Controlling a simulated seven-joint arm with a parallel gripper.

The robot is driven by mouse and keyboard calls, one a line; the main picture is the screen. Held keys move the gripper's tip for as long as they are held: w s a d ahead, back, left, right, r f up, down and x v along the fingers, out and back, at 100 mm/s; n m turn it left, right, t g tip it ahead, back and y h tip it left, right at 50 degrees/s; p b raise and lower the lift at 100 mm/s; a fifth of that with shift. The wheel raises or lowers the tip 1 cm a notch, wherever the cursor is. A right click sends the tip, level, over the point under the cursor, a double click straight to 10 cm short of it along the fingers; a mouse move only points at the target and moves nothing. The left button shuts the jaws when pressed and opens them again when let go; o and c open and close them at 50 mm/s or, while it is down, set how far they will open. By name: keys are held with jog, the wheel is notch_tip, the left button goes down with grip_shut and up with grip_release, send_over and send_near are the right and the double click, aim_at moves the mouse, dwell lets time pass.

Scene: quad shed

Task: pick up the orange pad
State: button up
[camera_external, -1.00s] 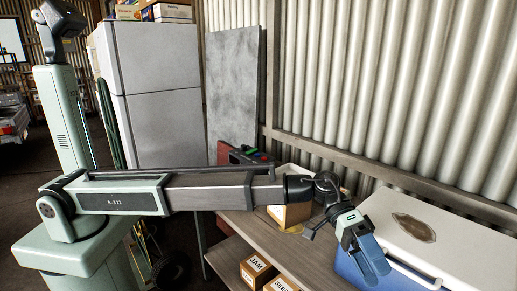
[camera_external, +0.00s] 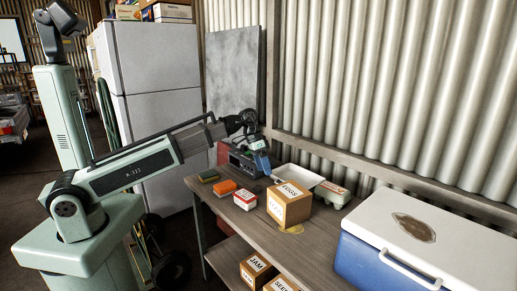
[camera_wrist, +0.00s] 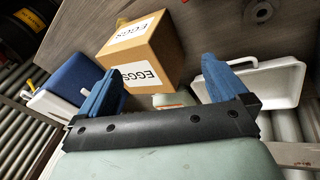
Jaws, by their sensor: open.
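The orange pad (camera_external: 225,187) lies flat near the left end of the wooden table. It has a green pad on its left and a red-and-white box on its right. My gripper (camera_external: 263,167) is above the back of the table, to the right of and higher in the picture than the orange pad. In the wrist view my gripper (camera_wrist: 163,88) has its two blue fingers wide apart with nothing held between them. The orange pad does not show in the wrist view.
The green pad (camera_external: 208,176), red-and-white box (camera_external: 245,200), EGGS box (camera_external: 289,207), white tray (camera_external: 300,175) and egg carton (camera_external: 331,194) share the table (camera_external: 225,217). A dark red-and-black case (camera_external: 238,160) stands behind. A blue-and-white cooler (camera_external: 395,262) fills the right.

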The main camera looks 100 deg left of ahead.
aim_at(225, 184)
jog(key=s+a+f+n+g+y, duration=0.1)
jog(key=s+a+n+g, duration=0.1)
jog(key=s+a, duration=0.5)
jog(key=s+a+f+n+g+y, duration=0.1)
jog(key=s+a+n+g, duration=0.1)
jog(key=s, duration=1)
jog(key=f, duration=0.8)
jog(key=shift+a+f, duration=0.25)
jog(key=shift+w+f, duration=0.2)
jog(key=shift+f, duration=1.15)
jog(key=shift+w+f, duration=0.2)
jog(key=shift+f, duration=1.15)
jog(key=shift+c, duration=0.4)
jog(key=c, duration=1)
